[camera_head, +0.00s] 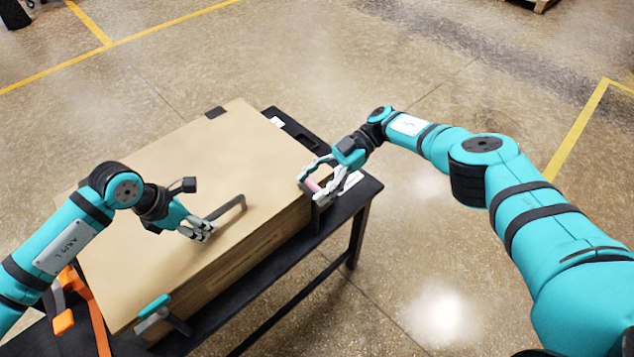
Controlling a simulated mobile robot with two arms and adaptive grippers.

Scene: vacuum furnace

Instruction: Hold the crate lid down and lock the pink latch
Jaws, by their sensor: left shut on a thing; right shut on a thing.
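The crate lid (160,257) is a flat tan panel lying on the crate (258,253), with no clear gap between them. A dark bar handle (231,207) stands on the lid. My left gripper (203,231) is shut on the near end of that handle. The pink latch (313,186) is on the crate's right front edge, near the corner. My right gripper (328,190) is shut around it, and its fingers hide much of the latch. I cannot tell whether the latch is locked.
A teal-handled latch (154,307) is on the crate's near front edge. An orange strap (92,310) hangs at the left. The crate stands on a black table (290,262); its right edge is narrow. The floor beyond is open, with yellow lines.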

